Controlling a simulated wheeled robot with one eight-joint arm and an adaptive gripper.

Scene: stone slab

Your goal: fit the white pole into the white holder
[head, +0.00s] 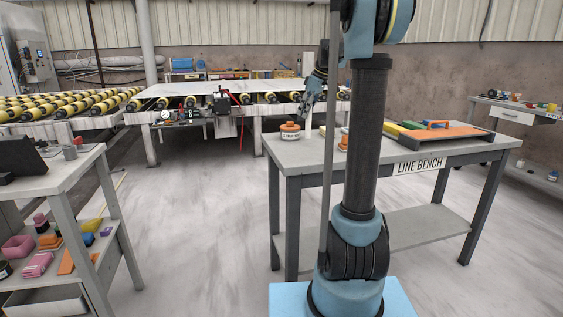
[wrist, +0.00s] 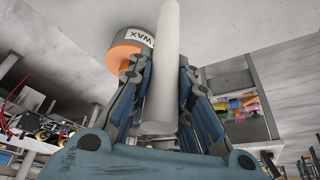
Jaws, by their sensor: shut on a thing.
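My gripper (head: 308,104) is above the left end of the line bench (head: 400,150), partly behind my own arm. In the wrist view its two fingers (wrist: 161,78) are closed on the white pole (wrist: 167,40), one on each side. The pole is a plain smooth rod, and its near end sticks out between the fingers towards the camera. In the head view the pole (head: 308,121) looks about upright, its lower part close to the bench top. I cannot tell whether it touches anything below. I cannot make out the white holder in either view.
An orange tray (head: 440,132) lies at the right of the bench. A grey side table (head: 60,172) stands at left, with open floor between.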

